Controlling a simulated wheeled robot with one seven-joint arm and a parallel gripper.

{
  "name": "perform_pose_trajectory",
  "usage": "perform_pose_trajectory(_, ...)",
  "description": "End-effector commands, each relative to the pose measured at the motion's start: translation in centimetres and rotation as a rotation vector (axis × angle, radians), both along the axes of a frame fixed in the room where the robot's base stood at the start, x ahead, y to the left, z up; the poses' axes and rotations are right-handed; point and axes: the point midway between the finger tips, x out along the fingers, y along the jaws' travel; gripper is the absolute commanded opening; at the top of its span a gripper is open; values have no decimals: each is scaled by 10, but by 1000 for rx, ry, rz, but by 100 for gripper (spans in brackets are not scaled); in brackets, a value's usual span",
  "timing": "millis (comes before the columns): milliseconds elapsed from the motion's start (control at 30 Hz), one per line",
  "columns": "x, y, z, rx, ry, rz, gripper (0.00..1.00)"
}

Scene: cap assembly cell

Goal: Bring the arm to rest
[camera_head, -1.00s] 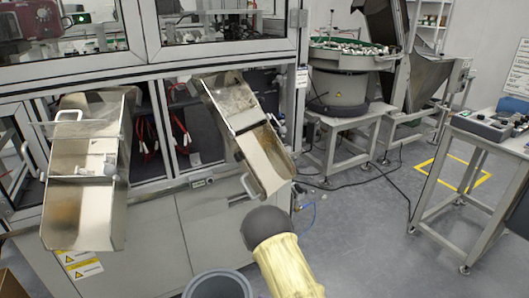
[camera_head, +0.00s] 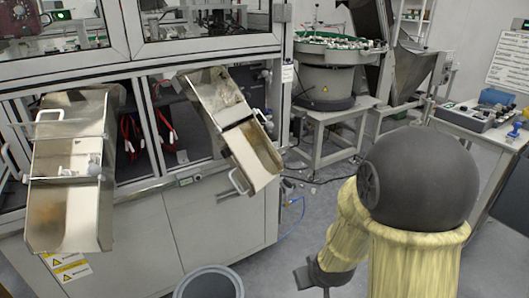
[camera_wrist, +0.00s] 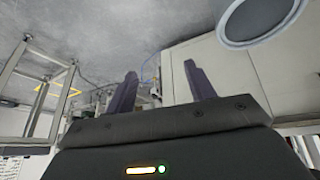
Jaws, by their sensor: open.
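My gripper (camera_wrist: 160,88) shows in the wrist view with its two dark fingers spread apart and nothing between them. The wrist view appears upside down, with the floor at the top. In the head view, my arm, in a yellow cover with a dark rounded joint, stands large at the lower right. A dark part of it hangs low near the bottom edge; the fingers cannot be made out there. The arm appears apart from the machine and the chutes.
Two metal chutes (camera_head: 70,215) and (camera_head: 252,158) jut from the machine cabinet (camera_head: 215,225). A grey bin (camera_head: 208,284) stands on the floor in front; it also shows in the wrist view (camera_wrist: 262,18). A bowl feeder (camera_head: 325,80) and a bench with a control box (camera_head: 478,115) stand behind.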

Motion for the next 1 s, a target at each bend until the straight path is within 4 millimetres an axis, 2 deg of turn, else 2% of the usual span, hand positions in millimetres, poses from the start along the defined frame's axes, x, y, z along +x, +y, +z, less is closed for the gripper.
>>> perform_pose_trajectory(33, -8, -7, 11, 5, 25, -42, 54)
perform_pose_trajectory(100, -21, -14, 21, 10, 72, -86, 54)
perform_pose_trajectory(500, -84, -31, 63, 52, 259, -259, 54)
perform_pose_trajectory(833, -82, -30, 119, 49, 260, -252, 54)
perform_pose_trajectory(1000, -82, -30, 158, 49, 259, -251, 54)
